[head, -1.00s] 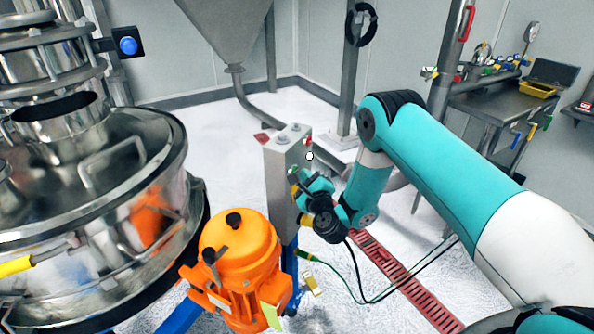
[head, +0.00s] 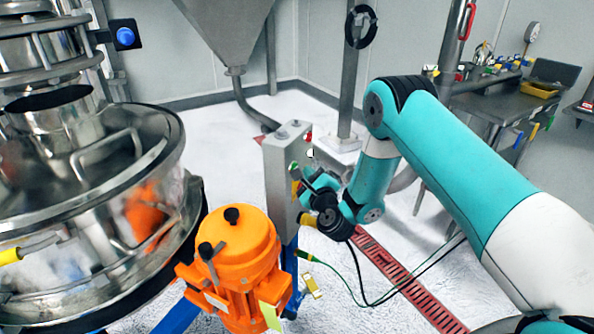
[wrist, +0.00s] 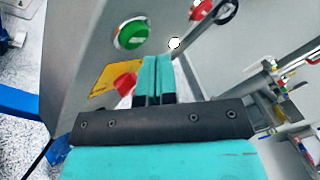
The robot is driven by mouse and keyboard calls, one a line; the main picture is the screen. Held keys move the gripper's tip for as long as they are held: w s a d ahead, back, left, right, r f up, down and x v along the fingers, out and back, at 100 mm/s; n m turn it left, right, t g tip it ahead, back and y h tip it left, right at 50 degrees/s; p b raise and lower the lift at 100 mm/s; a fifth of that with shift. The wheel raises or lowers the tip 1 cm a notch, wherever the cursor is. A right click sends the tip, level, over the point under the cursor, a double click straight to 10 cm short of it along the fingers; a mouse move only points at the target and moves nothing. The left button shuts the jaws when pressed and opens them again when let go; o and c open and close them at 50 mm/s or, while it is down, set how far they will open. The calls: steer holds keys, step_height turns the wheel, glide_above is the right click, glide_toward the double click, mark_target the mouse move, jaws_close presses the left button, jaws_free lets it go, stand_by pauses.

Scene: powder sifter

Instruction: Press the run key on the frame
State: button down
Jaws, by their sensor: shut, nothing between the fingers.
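A grey control box (head: 281,185) stands on the blue frame beside the orange motor. A small white round part (wrist: 174,43) shows near the fingertips. My gripper (wrist: 155,60) is shut and empty, its teal fingers together, with the tips below and right of the green button in that view. I cannot tell whether they touch the box. In the head view my gripper (head: 303,174) is at the box's right side.
The orange motor (head: 238,260) stands in front of the box, and the steel sifter (head: 95,215) fills the left. A hopper (head: 232,35) hangs behind. A red floor grate (head: 400,280) and cables lie below my arm. A steel bench (head: 490,105) stands at the back right.

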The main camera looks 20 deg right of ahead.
steer(key=s+d+b, duration=0.3)
steer(key=b, duration=0.9)
steer(key=shift+s+d, duration=0.25)
steer(key=shift+d, duration=0.1)
stand_by(0.6)
